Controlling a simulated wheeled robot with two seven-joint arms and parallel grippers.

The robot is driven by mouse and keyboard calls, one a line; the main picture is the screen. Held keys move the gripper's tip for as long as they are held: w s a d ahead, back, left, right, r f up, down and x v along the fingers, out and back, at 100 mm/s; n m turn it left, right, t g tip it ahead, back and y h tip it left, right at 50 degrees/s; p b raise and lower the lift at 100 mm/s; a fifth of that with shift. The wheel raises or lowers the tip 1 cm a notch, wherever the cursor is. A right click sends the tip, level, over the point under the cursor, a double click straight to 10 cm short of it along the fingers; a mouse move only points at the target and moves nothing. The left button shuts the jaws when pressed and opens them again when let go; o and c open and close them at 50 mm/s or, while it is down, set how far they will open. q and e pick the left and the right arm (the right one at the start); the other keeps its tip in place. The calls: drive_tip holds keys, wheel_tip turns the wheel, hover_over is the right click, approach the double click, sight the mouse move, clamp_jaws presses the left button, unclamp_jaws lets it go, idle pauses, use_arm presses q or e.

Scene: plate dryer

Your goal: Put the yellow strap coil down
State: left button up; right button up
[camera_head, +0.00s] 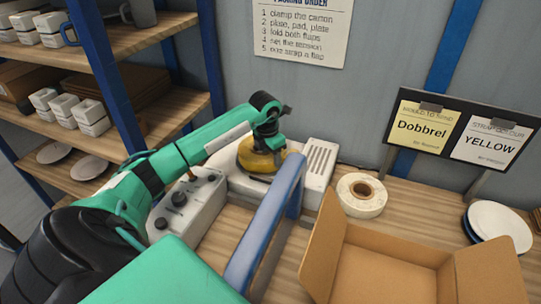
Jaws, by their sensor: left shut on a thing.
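The yellow strap coil (258,158) is near the middle of the head view, at the white machine on the bench. My left gripper (268,143) is over the coil from above and is shut on it. The gripper and wrist hide part of the coil's top. I cannot tell whether the coil touches the surface below it. My right gripper is not in view.
A blue padded bar (263,225) stands just in front of the coil. A tape roll (361,194) and an open carton (400,262) are to the right. Plates (498,228) lie far right. A grey control box (187,204) is at left. A board reads "Dobbrel" (422,128) and "YELLOW" (489,143).

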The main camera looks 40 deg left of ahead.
use_arm(q)
drive_tip(key=o, duration=1.1)
drive_tip(key=shift+a, duration=0.15)
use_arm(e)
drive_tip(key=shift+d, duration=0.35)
use_arm(q)
drive_tip(key=shift+r, duration=0.1)
drive_tip(key=r+b, duration=0.1)
drive_tip(key=r, duration=0.3)
drive_tip(key=s+r+b, duration=0.1)
drive_tip(key=r, duration=0.3)
drive_tip(key=r+b, duration=0.1)
drive_tip(key=r, duration=0.3)
drive_tip(key=shift+s+a, duration=0.15)
drive_tip(key=shift+s, duration=0.05)
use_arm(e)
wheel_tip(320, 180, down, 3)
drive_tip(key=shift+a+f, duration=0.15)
use_arm(q)
drive_tip(key=shift+f, duration=0.1)
